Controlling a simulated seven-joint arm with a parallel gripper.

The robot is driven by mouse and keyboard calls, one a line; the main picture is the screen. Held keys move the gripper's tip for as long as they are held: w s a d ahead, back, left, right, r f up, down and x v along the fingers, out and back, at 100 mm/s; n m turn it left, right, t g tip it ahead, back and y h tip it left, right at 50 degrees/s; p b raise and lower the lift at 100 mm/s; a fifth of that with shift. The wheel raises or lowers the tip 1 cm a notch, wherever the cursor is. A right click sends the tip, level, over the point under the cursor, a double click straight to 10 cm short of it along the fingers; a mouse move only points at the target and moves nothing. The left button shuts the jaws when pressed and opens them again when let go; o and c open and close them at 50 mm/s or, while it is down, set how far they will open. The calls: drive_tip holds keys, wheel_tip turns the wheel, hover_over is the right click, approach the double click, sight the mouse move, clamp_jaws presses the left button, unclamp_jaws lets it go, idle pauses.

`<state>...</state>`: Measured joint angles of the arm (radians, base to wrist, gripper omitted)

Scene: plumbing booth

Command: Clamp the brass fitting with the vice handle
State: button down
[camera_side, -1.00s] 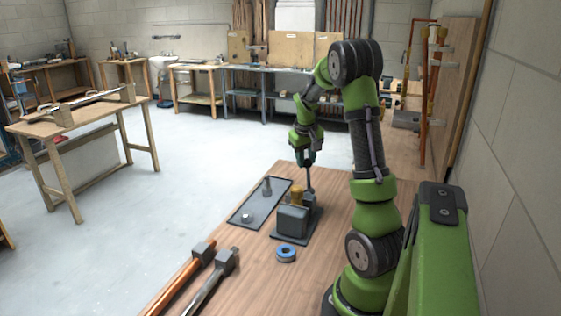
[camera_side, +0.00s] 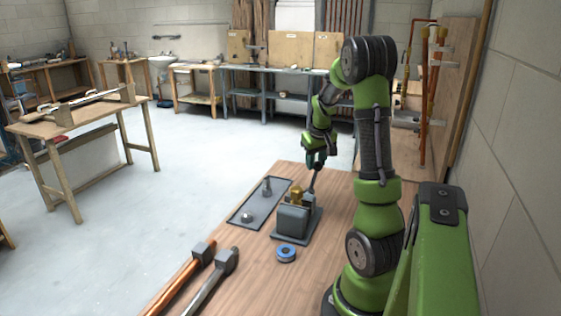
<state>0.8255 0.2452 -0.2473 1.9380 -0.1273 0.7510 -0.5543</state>
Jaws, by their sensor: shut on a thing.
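The grey vice (camera_side: 292,219) stands on its dark base plate on the wooden bench. The brass fitting (camera_side: 297,194) sits upright at the top of the vice, at its jaws; whether the jaws touch it is too small to tell. The vice handle (camera_side: 313,183) is a thin dark bar rising behind the fitting, now tilted with its top to the right. My gripper (camera_side: 315,166) is above and behind the vice, shut on the upper end of the handle. The fingertips are small and partly dark against the handle.
A dark tray (camera_side: 248,212) with small metal parts lies left of the vice. A blue tape roll (camera_side: 286,253) lies in front of it. Bare bench lies right of the vice.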

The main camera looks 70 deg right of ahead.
drive_tip(key=shift+s+d+f, duration=0.1)
drive_tip(key=shift+s+d, duration=0.05)
drive_tip(key=shift+s, duration=0.35)
drive_tip(key=shift+s+d, duration=0.15)
drive_tip(key=shift+s, duration=0.3)
drive_tip(key=c, duration=0.8)
unclamp_jaws()
drive_tip(key=v, duration=1.7)
drive_tip(key=shift+w+a, duration=0.15)
drive_tip(key=shift+w, duration=0.25)
drive_tip(key=w+a+f+t+y, duration=0.15)
drive_tip(key=w+a, duration=0.25)
drive_tip(key=a, duration=0.4)
drive_tip(key=w+a+f+t, duration=0.2)
drive_tip(key=w+a, duration=0.2)
drive_tip(key=a, duration=0.4)
drive_tip(key=s+a+f+n+t+y, duration=0.1)
drive_tip(key=s+a+n+t+y, duration=0.1)
drive_tip(key=a, duration=1.8)
drive_tip(key=n+y, duration=0.1)
drive_tip(key=n, duration=0.1)
drive_tip(key=shift+s+a+f+n+y, duration=0.25)
drive_tip(key=shift+a+f+n+y, duration=0.05)
drive_tip(key=shift+a+f+y, duration=0.05)
